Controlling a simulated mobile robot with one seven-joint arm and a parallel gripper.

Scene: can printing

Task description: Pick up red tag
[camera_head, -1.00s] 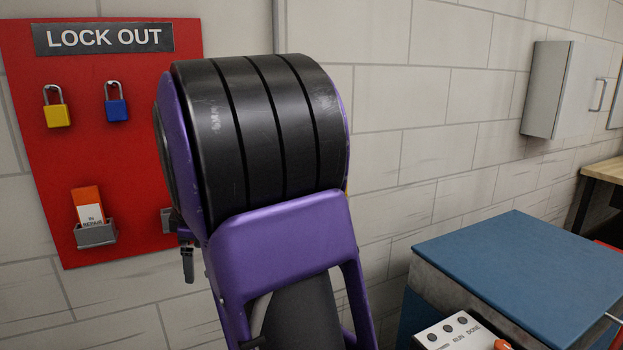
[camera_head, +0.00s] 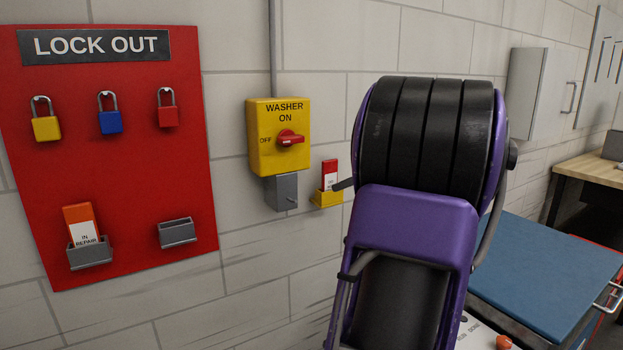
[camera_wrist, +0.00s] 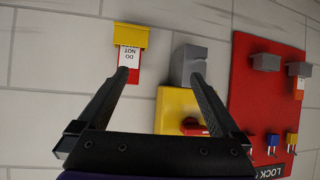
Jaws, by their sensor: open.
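The red tag (camera_head: 330,174), with a white label, stands upright in a small yellow holder (camera_head: 326,199) on the wall. In the wrist view the tag (camera_wrist: 130,56) appears upside down, with "DO NOT" readable, below the yellow holder (camera_wrist: 131,37). My gripper (camera_wrist: 160,76) is open and empty. In the wrist view its left finger tip overlaps the tag's lower part, while the right finger tip is over the grey box (camera_wrist: 184,62). I cannot tell whether the finger touches the tag. In the head view my arm hides most of the gripper; one dark finger shows right beside the tag.
The yellow washer switch (camera_head: 279,135) with a red knob is on the wall left of the tag. The red lockout board (camera_head: 130,185) holds padlocks, an orange tag (camera_head: 80,222) and an empty grey holder (camera_head: 177,232). A blue-topped machine (camera_head: 545,275) stands at right.

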